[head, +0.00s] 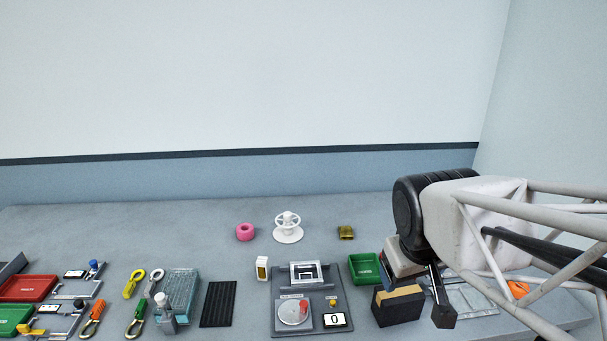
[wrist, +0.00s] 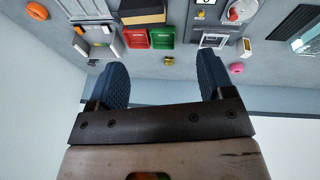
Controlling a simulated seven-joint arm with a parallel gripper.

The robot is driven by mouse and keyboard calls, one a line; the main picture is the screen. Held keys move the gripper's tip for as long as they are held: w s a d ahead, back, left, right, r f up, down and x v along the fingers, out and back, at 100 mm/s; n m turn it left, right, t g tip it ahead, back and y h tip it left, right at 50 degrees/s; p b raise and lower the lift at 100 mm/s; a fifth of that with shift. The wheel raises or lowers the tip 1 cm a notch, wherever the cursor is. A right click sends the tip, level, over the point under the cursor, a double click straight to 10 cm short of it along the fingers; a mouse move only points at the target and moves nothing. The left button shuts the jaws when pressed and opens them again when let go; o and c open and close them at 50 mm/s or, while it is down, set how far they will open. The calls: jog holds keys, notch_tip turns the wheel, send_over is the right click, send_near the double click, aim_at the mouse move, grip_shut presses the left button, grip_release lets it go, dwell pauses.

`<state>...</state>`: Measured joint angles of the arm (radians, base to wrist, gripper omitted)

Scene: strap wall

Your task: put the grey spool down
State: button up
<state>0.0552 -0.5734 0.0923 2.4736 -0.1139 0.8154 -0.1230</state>
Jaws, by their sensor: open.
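My gripper (head: 442,312) hangs at the right of the table in the head view, beside a dark box with a tan top (head: 398,306). In the wrist view its two blue fingers (wrist: 162,68) are wide apart with nothing held between them. I cannot make out a clearly grey spool. A whitish spool-like thing (head: 288,228) with a spoked top and round base stands upright at the back middle of the table, apart from my gripper. It does not show in the wrist view, where the right-hand finger may cover it.
A pink ring (head: 245,232) and an olive block (head: 345,232) flank the whitish spool. A green tray (head: 364,268), a grey device panel (head: 310,327), a black ribbed mat (head: 219,304) and a teal bin (head: 183,285) line the front. An orange ring (head: 518,289) lies at right.

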jog(key=s+a+f+m+g+y, duration=0.1)
jog(key=s+a, duration=0.2)
jog(key=s, duration=0.2)
jog(key=shift+s+f+m, duration=0.2)
jog(key=shift+s+m, duration=0.05)
jog(key=shift+m, duration=0.15)
